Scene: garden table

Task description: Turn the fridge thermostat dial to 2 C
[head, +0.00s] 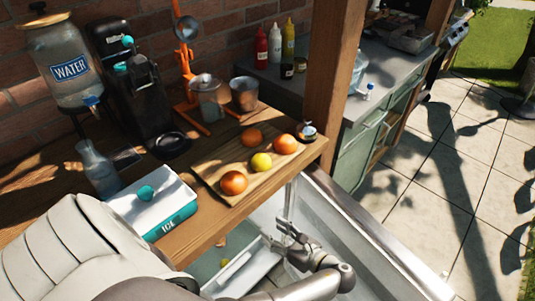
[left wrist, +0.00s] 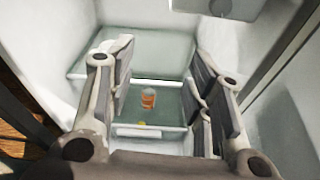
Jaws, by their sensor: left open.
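The fridge (head: 366,232) is open under the wooden table, with its white interior and a drawer or tray in view. My left gripper (head: 284,232) reaches into the opening, with its fingers apart and nothing between them. In the left wrist view the open fingers (left wrist: 165,85) frame the fridge's glass shelf (left wrist: 95,62). A pale box (left wrist: 217,7) sits at the top edge of that view, cut off by the frame. I cannot make out the thermostat dial or its markings. My right gripper is not in view.
Inside the fridge, an orange-labelled container (left wrist: 148,98) stands low down. Above, a cutting board (head: 208,166) with oranges and a lemon (head: 261,162) lies near the table edge. An ice box (head: 152,210) is beside my arm. A wooden post (head: 330,80) rises behind.

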